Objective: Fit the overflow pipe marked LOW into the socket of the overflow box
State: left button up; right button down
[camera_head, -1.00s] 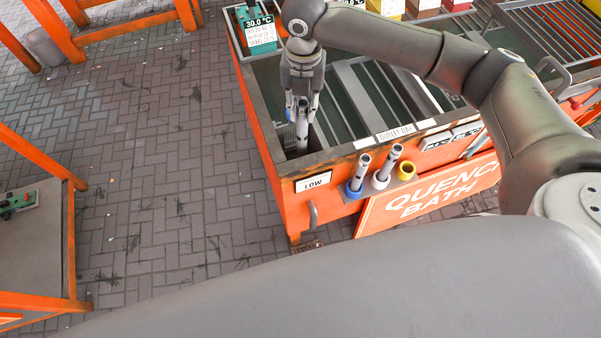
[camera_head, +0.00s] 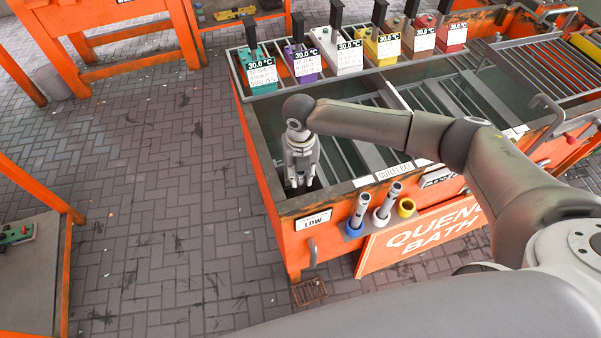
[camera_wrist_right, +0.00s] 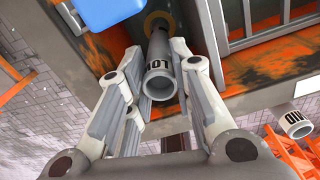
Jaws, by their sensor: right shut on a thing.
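My right gripper (camera_head: 303,182) points down into the near left corner of the quench bath (camera_head: 262,165). In the right wrist view, its fingers (camera_wrist_right: 157,62) are shut on a grey pipe (camera_wrist_right: 159,78) whose partly visible lettering begins "LO". The pipe's far end overlaps a brass-coloured ring (camera_wrist_right: 151,19) on the floor below. I cannot tell whether it is inside the ring. The head view hides the pipe's lower end and the socket. A LOW plate (camera_head: 314,220) is on the bath's front. My left gripper is out of view.
Two other pipes stand in the blue holder (camera_head: 353,228) and white holder (camera_head: 381,218); the yellow holder (camera_head: 407,208) is empty. A pipe marked MID (camera_wrist_right: 297,124) shows in the wrist view. Coloured tagged blocks (camera_head: 350,56) line the far rim. Bars cross the bath beside the gripper.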

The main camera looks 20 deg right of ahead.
jog(key=shift+f, duration=0.4)
jog(key=shift+f, duration=0.2)
jog(key=c, duration=1.3)
grip_release()
jog(key=shift+r, duration=0.1)
jog(key=shift+o, duration=0.2)
jog(key=shift+r, duration=0.1)
notch_tip(320, 180, up, 12)
jog(key=b, duration=0.1)
jog(key=shift+b, duration=0.35)
